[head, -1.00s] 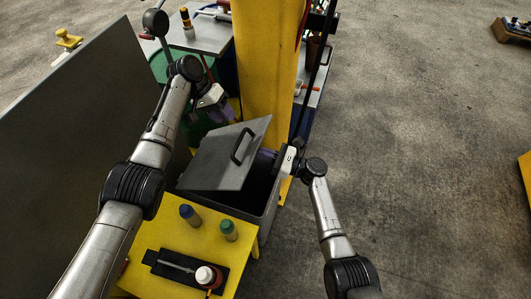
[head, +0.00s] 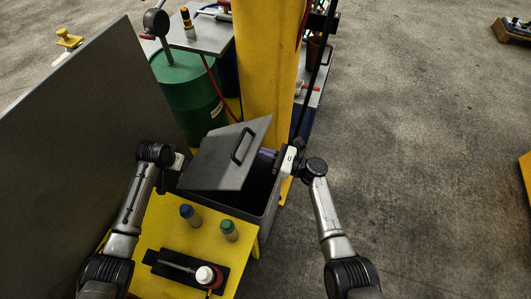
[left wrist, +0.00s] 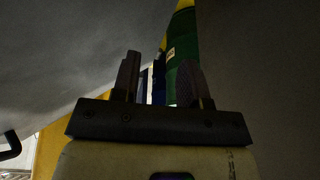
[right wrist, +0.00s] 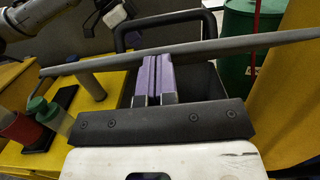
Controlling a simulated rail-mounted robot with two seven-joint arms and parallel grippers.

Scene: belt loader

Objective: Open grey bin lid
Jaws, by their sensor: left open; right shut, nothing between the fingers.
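The grey bin (head: 252,205) stands behind the yellow table, and its dark inside shows at the right. Its grey lid (head: 222,165) is tilted up, with a black handle (head: 243,145) on top. My right gripper (head: 276,158) is at the lid's right side; in the right wrist view its purple fingers (right wrist: 157,78) are shut together, empty, just under the lid's edge (right wrist: 190,50). I cannot tell if they touch it.
A green drum (head: 190,90) and yellow column (head: 268,70) stand behind. A grey panel (head: 75,130) borders the left. Open floor lies right.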

